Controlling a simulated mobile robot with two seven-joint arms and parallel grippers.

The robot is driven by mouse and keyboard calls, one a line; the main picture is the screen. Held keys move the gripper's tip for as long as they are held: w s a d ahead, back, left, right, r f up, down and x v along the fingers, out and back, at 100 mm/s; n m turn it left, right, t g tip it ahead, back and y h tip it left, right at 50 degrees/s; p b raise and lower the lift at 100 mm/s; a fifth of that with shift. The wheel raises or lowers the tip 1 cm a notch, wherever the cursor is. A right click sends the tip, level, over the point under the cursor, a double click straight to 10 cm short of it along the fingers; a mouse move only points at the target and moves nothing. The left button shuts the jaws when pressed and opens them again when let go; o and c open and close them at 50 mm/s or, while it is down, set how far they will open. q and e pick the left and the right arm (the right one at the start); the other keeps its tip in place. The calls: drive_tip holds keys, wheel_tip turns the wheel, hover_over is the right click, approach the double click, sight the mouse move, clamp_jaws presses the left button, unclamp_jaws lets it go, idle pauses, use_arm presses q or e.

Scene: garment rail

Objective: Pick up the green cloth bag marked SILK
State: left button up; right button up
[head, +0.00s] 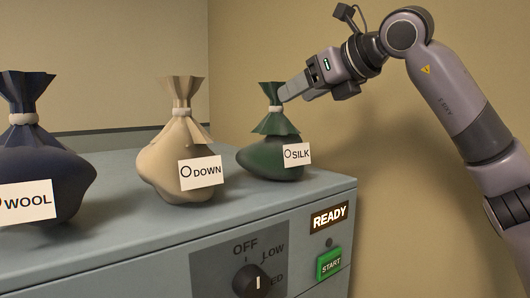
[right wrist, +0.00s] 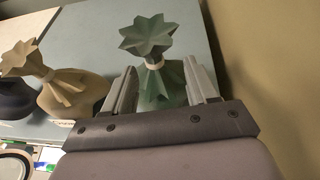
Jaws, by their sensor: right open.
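The green cloth bag (head: 270,158) stands on the grey machine top at the right, with a pale tie at its neck and a white SILK tag (head: 297,154) on its front. My right gripper (head: 283,97) reaches in from the right at the height of the bag's neck. In the right wrist view, its open fingers (right wrist: 161,82) lie on either side of the green bag (right wrist: 158,75), with its flared top beyond them. I cannot tell whether a finger touches the cloth. My left gripper is not in view.
A cream bag (head: 177,155) tagged DOWN stands left of the green one, and a dark blue bag (head: 45,165) tagged WOOL stands farther left. The grey machine (head: 130,243) has a dial (head: 250,281), a green START button (head: 328,264) and a READY sign (head: 329,216). A wall is close at the right.

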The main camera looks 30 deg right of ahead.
sight(277, 113)
drive_tip(key=x, duration=0.2)
drive_tip(key=p+x, duration=0.1)
drive_tip(key=x, duration=0.1)
drive_tip(key=a+x, duration=0.1)
drive_tip(key=x, duration=0.1)
drive_tip(key=shift+w+f+p, duration=0.15)
drive_tip(key=shift+f+p, duration=0.1)
drive_tip(key=shift+p, duration=0.1)
clamp_jaws()
idle(1.1)
